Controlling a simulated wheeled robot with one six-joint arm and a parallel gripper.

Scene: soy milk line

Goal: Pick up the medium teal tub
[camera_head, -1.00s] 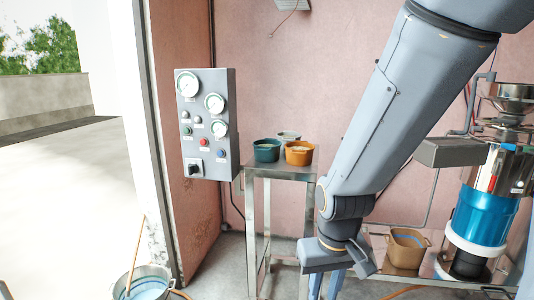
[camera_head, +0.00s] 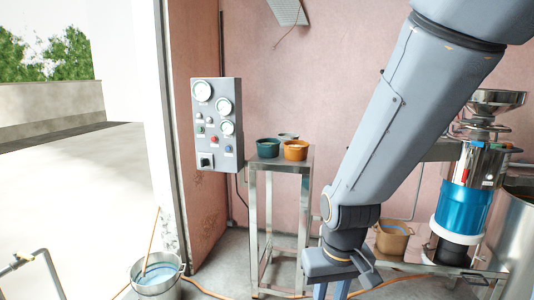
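A small teal tub (camera_head: 268,148) stands upright on the top of a tall metal stand (camera_head: 283,164), at its left side. An orange tub (camera_head: 296,151) stands beside it on the right, and a grey tub (camera_head: 287,137) shows partly behind them. My gripper (camera_head: 342,284) hangs low in front, to the right of the stand and well below its top. It is apart from the tubs. Its fingers point down and run toward the lower picture edge, so their opening is not clear.
A grey gauge panel (camera_head: 217,125) is on the left by the doorway. A metal bucket (camera_head: 156,281) stands on the floor at lower left. A tan tub (camera_head: 393,238) and a blue-bodied machine (camera_head: 464,208) are on a low bench at right. An orange hose (camera_head: 213,294) lies on the floor.

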